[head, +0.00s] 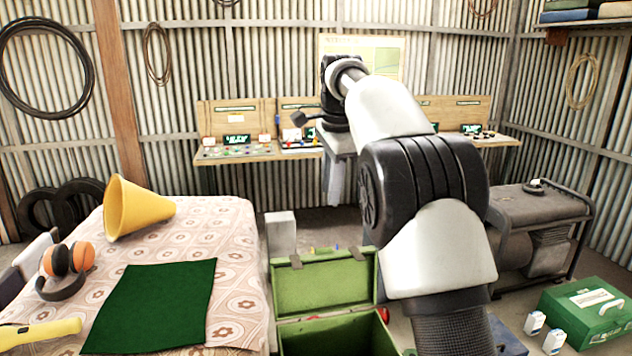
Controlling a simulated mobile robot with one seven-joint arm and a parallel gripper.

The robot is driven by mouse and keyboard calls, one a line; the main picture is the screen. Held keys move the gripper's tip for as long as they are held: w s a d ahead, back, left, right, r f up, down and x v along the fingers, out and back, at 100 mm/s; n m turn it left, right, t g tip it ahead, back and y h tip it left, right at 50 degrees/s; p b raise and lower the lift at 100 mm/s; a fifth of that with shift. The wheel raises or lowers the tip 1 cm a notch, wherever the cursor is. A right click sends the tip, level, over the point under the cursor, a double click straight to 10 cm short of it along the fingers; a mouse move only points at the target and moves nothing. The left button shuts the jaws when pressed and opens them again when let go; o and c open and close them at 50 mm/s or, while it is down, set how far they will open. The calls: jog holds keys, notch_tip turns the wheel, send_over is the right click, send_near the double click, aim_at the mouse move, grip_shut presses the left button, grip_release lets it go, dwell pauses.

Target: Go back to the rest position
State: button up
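My arm rises from the lower right and reaches forward over the middle of the view, away from my body. Its black wrist bends down at the far end. My gripper (336,188) hangs below the wrist, pointing down, in front of the wooden bench at the back wall. It is small and partly merges with the background, so I cannot make out its fingers or whether it holds anything.
A cloth-covered table (232,225) at left bears a yellow cone (135,208), orange earmuffs (68,262) and a green mat (150,305). An open green box (322,283) stands beside it. A green case (590,312) and a generator (540,225) are at right.

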jog(key=s+d+r+n+t, duration=0.1)
jog(key=s+d+r+n, duration=0.2)
jog(key=s, duration=0.6)
jog(key=s+d+r+n+t, duration=0.15)
jog(key=s+d+n, duration=0.25)
jog(key=s, duration=0.6)
jog(key=s+d+f+n, duration=0.1)
jog(key=s+f+n, duration=0.3)
jog(key=s, duration=0.5)
jog(key=s+d+f+n, duration=0.1)
jog(key=s+f+n, duration=0.2)
jog(key=s+f, duration=0.4)
jog(key=s, duration=0.3)
jog(key=shift+d+f+n+h, duration=0.25)
jog(key=shift+d+n+h, duration=0.05)
jog(key=shift+n, duration=0.1)
